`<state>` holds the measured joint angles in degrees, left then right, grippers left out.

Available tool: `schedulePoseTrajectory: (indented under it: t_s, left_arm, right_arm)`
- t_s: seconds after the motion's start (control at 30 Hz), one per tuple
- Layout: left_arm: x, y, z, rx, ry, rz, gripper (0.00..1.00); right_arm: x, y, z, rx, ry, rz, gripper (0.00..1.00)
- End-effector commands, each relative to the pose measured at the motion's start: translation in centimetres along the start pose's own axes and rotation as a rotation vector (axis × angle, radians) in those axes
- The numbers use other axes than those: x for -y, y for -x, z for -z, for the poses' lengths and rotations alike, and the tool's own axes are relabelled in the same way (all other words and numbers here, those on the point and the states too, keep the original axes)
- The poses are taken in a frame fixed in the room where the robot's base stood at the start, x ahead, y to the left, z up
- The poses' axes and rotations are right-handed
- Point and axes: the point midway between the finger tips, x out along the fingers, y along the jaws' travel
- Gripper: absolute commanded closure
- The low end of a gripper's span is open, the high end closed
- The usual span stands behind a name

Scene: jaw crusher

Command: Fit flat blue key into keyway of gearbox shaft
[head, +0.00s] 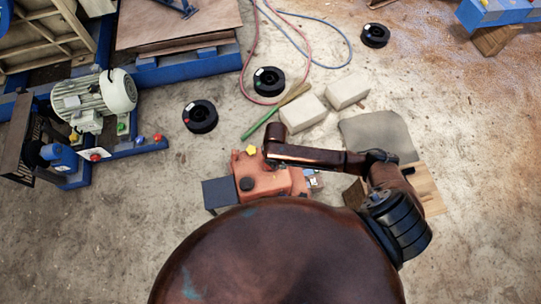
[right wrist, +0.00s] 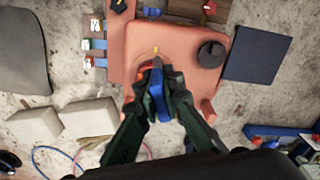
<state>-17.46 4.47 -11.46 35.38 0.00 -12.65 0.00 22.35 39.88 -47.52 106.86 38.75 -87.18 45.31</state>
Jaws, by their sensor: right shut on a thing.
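My right gripper (right wrist: 162,88) is shut on the flat blue key (right wrist: 160,84), which stands on edge between the fingers over the gearbox's near side. The shaft's keyway is hidden behind the key and fingers, and I cannot tell if the key touches it. In the head view my right forearm hides the gripper. My left gripper is not in view.
Two pale blocks (head: 302,111) and a grey mat (head: 377,135) lie behind and right of the gearbox. Black spools (head: 200,116), hoses and a green-handled tool (head: 268,117) lie on the floor. A motor (head: 95,98) on a blue frame stands left.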

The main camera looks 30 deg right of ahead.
Motion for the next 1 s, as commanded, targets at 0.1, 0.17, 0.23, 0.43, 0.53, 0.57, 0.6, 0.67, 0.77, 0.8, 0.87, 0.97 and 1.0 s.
schedulePoseTrajectory:
  t_s: [0.1,0.17,0.23,0.43,0.53,0.57,0.6,0.67,0.77,0.8,0.87,0.97,1.0]
  left_arm:
    - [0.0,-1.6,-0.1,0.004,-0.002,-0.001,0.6]
    - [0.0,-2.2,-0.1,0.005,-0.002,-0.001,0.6]
    - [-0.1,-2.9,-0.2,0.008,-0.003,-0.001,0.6]
    - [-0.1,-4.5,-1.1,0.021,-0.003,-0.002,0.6]
    - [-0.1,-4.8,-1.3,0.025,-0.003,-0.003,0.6]
    - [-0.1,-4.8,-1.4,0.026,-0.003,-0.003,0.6]
    - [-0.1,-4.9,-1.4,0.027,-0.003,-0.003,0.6]
    - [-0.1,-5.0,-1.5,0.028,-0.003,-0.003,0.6]
    - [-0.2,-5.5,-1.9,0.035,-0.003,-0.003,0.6]
    - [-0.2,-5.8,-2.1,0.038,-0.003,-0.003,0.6]
    - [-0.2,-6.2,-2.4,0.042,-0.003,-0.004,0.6]
    - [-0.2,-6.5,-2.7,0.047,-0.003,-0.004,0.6]
    - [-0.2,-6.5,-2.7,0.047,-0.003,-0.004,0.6]
  right_arm:
    - [-1.4,-1.8,2.6,0.001,-0.003,-0.002,1.0]
    - [-2.1,-2.5,3.9,0.002,-0.002,-0.002,1.0]
    - [-2.7,-3.7,5.0,0.005,-0.002,-0.001,1.0]
    - [-3.9,-6.7,7.3,0.004,0.0,0.0,1.0]
    - [-4.1,-7.3,7.8,0.003,0.0,0.0,1.0]
    - [-4.2,-7.4,7.9,0.002,0.0,0.001,1.0]
    - [-4.2,-7.4,8.1,0.001,0.0,0.001,1.0]
    - [-4.3,-7.6,8.2,0.001,0.001,0.0,1.0]
    - [-4.6,-8.6,8.8,0.002,0.0,0.0,1.0]
    - [-4.6,-9.3,8.7,0.005,0.0,0.0,1.0]
    - [-4.6,-10.3,8.7,0.005,0.0,0.001,1.0]
    - [-4.6,-11.4,8.7,0.004,0.0,0.0,1.0]
    - [-4.6,-11.5,8.7,0.002,0.0,0.0,1.0]
